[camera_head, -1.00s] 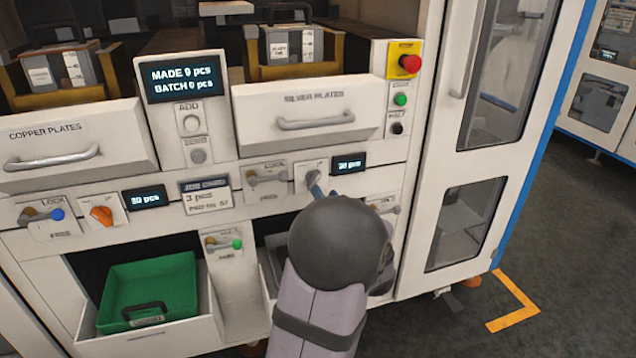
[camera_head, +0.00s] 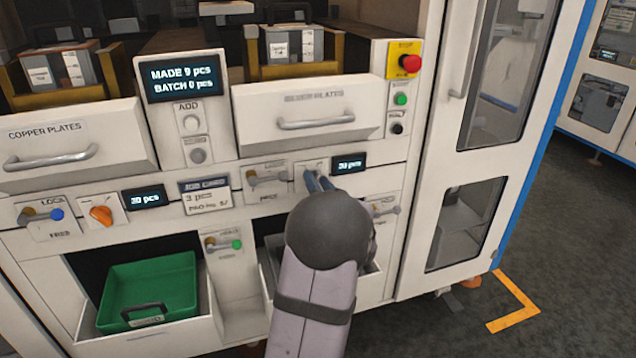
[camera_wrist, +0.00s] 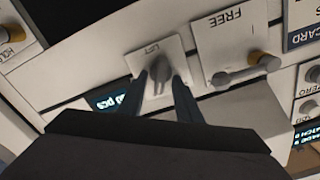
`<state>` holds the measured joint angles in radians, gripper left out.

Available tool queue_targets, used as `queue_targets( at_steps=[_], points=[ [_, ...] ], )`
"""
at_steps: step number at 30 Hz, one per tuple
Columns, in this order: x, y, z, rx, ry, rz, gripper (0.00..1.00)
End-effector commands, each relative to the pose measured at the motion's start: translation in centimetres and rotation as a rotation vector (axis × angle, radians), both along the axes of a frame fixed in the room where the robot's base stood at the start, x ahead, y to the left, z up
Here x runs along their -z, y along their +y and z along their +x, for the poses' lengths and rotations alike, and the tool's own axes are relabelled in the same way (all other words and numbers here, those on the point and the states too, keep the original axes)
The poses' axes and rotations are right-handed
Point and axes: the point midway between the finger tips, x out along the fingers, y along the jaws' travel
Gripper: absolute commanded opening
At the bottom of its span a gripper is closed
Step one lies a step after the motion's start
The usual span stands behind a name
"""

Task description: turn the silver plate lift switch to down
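The silver plate lift switch is a small grey knob on a white plate (camera_head: 312,168), below the silver plates drawer (camera_head: 300,112). In the wrist view the grey knob (camera_wrist: 160,70) sits under the word LIFT, between my two fingertips. My gripper (camera_head: 318,181) is at the switch, with its blue-grey fingers pointing at the panel. In the wrist view my gripper (camera_wrist: 161,82) is open, one finger on each side of the knob, with some white plate showing between. In the head view the fingers and wrist hide most of the knob.
A lock lever (camera_head: 267,179) is just left of the switch, and a display reading 30 pcs (camera_head: 348,164) just right. An orange knob (camera_head: 101,214) is on the copper side. A green bin (camera_head: 150,285) stands below left. The drawer handle (camera_head: 316,121) juts out above.

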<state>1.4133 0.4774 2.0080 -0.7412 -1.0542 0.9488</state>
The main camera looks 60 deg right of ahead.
Motion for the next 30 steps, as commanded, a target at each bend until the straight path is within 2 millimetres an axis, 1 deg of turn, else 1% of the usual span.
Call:
queue_targets(
  at_steps=[6, 7, 10, 22, 30],
  points=[
    [0.0, -0.03, 0.05, 0.0, 0.0, 0.0, 0.31],
    [0.0, -0.02, 0.04, 0.0, 0.0, 0.0, 0.29],
    [0.0, -0.02, 0.04, 0.0, 0.0, 0.0, 0.05],
    [0.06, 0.03, 0.05, -0.001, 0.031, -0.032, 0.05],
    [0.09, 0.12, 0.15, -0.001, 0.143, -0.144, 0.05]
  ],
)
